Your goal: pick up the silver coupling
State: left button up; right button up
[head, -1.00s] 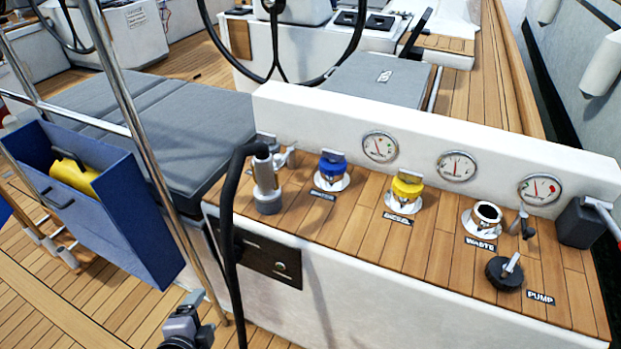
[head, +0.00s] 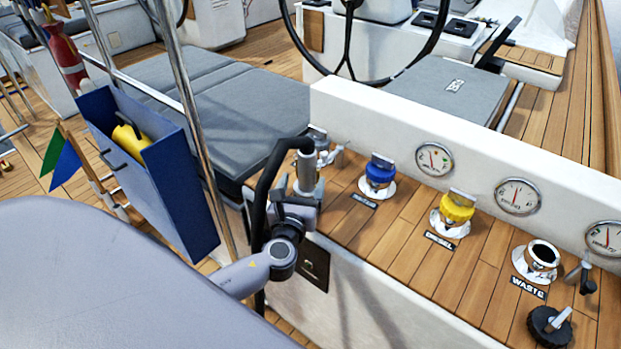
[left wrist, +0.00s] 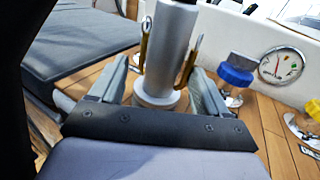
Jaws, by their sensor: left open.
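The silver coupling (head: 308,172) stands upright at the left end of the wooden console top, with a black hose (head: 268,180) arching from its upper end. In the left wrist view the coupling (left wrist: 171,45) is a grey cylinder on a paler, wider base. My left gripper (head: 303,190) is at the coupling, in front of its lower part. In the left wrist view its jaws (left wrist: 168,62) are open, one finger on each side of the cylinder, with small gaps that I cannot measure. The gripper hides the coupling's base in the head view. My right gripper is not in view.
Right of the coupling are a blue cap (head: 380,172), a yellow cap (head: 457,207), an open waste fitting (head: 541,256) and a black pump knob (head: 549,326). A white gauge wall (head: 380,124) runs behind. A steel post (head: 192,110) and a blue bin (head: 185,195) stand left.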

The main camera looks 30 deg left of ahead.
pick_arm(q)
jog(key=x, duration=0.4)
jog(key=shift+w+d+r, duration=0.1)
jog(key=shift+d, duration=0.1)
jog(key=c, duration=1.4)
jog(key=shift+r, duration=0.15)
notch_tip(320, 180, up, 19)
jog(key=p, duration=0.6)
notch_tip(320, 180, up, 4)
send_over(305, 180)
jog(key=w, duration=0.2)
jog(key=shift+a, duration=0.4)
